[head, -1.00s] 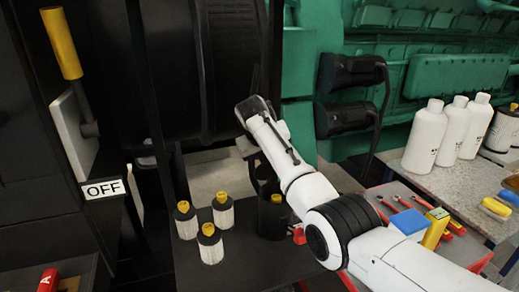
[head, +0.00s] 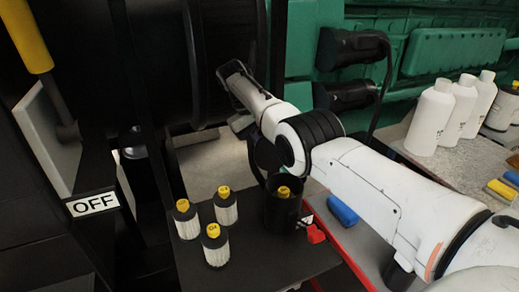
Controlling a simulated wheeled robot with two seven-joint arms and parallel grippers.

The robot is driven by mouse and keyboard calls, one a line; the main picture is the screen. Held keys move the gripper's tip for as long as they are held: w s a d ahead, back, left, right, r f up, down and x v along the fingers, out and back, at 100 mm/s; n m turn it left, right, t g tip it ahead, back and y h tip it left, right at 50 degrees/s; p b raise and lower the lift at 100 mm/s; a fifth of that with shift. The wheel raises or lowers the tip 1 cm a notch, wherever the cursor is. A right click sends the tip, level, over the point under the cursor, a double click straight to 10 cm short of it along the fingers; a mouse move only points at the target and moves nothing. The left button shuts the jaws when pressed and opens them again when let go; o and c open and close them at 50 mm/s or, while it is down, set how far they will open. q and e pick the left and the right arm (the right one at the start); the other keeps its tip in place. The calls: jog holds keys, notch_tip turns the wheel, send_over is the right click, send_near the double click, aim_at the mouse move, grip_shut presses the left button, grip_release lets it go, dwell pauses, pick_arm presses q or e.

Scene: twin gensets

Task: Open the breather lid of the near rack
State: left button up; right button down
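My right arm comes in from the right, and its gripper (head: 236,82) is in front of the large black cylindrical housing (head: 165,70). I cannot tell whether its fingers are open or shut, or whether they touch the housing. On the black rack shelf (head: 262,258) below stand several white filters with yellow caps (head: 214,245). One more yellow-capped filter (head: 284,193) is in a black cup (head: 283,212). I cannot make out a breather lid for certain. My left gripper is not in view.
White bottles (head: 434,118) stand on the bench at right. A blue block (head: 342,211) and a red piece (head: 315,233) lie beside the cup. Green machinery (head: 450,50) is behind.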

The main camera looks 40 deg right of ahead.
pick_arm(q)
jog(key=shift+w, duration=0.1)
pick_arm(e)
jog(key=shift+f, duration=0.15)
jog(key=c, duration=1.6)
grip_release()
jog(key=shift+o, duration=0.2)
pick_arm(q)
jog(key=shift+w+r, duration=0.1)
